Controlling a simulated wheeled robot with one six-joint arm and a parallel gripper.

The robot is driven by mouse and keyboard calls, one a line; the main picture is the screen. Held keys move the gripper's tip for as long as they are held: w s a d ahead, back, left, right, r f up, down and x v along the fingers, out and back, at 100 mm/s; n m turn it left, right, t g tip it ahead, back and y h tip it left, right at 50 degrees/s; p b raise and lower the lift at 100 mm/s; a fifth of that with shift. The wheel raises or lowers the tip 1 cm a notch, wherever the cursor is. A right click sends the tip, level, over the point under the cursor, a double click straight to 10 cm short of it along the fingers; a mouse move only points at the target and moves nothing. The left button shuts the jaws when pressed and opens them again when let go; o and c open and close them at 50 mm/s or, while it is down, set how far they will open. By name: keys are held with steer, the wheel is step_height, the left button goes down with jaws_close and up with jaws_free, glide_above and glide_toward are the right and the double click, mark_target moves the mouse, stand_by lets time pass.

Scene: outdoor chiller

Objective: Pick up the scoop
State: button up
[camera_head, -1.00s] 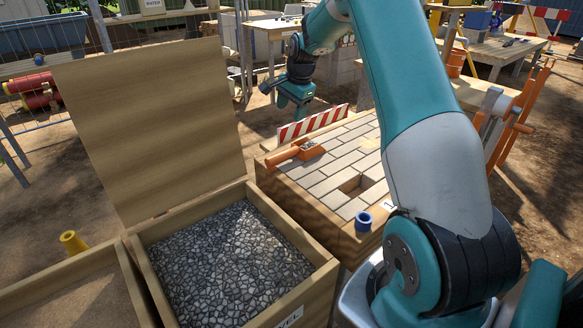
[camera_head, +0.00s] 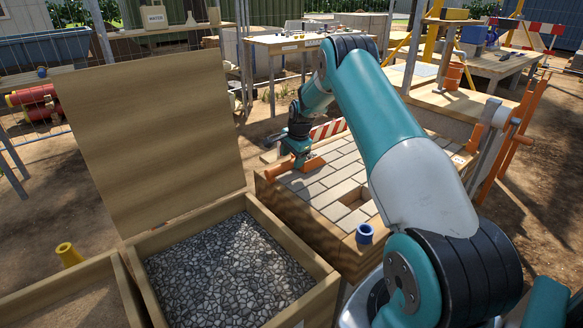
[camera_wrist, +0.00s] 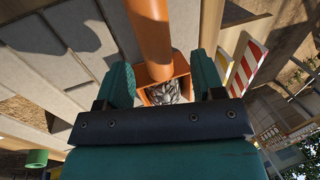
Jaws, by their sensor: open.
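The orange scoop lies on the paved top of the wooden box (camera_head: 322,233), near its far left corner. Its handle (camera_head: 280,169) points left in the head view, and my gripper (camera_head: 299,160) covers part of it from above. In the wrist view the scoop (camera_wrist: 151,34) shows its handle running up the picture and its bowl holding grey gravel. My gripper (camera_wrist: 163,80) is open, with one teal finger on each side of the scoop. I cannot tell whether the fingers touch it.
A red-and-white striped board (camera_head: 328,129) stands just behind the paved box. An open gravel bin (camera_head: 322,288) with a raised lid (camera_head: 152,135) stands on the left. The paving has a square gap (camera_head: 355,197).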

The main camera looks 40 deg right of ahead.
mark_target(292, 160)
steer(key=x, duration=0.3)
steer(key=shift+d+f, duration=0.1)
steer(key=shift+f, duration=0.25)
steer(key=shift+c, duration=0.2)
steer(key=shift+r, duration=0.1)
jaws_close()
steer(key=shift+r, duration=0.1)
step_height(292, 160, up, 20)
steer(key=p, duration=0.1)
steer(key=c, duration=0.7)
jaws_free()
steer(key=shift+c, duration=0.2)
jaws_close()
